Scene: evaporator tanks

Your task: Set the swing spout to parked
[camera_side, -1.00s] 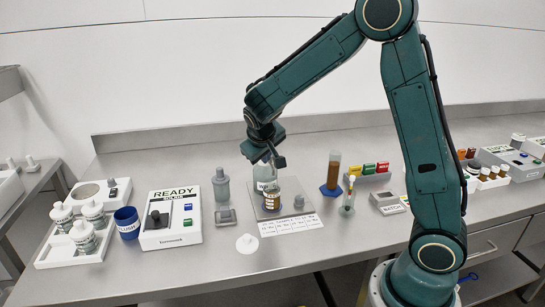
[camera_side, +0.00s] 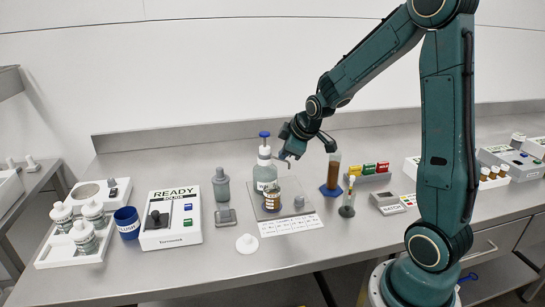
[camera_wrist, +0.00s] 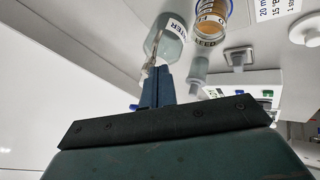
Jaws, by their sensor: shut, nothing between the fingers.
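The dispenser bottle labelled WATER (camera_side: 265,172) stands behind an amber jar (camera_side: 272,200); it also shows in the wrist view (camera_wrist: 176,45). It has a white collar and a blue pump top (camera_side: 264,134). The swing spout (camera_side: 280,158) appears to be the thin pale piece at the bottle's top right; its exact direction is hard to tell. My gripper (camera_side: 287,156) is shut and empty, just right of the bottle's top. In the wrist view its fingers (camera_wrist: 162,72) are together beside the bottle's neck; I cannot tell whether they touch the spout.
A grey-capped bottle (camera_side: 221,185) and a READY box (camera_side: 171,218) stand to the left. A brown cylinder (camera_side: 332,174) on a blue base and a small vessel with a yellow-tipped stick (camera_side: 347,204) stand to the right. The front bench edge is mostly clear.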

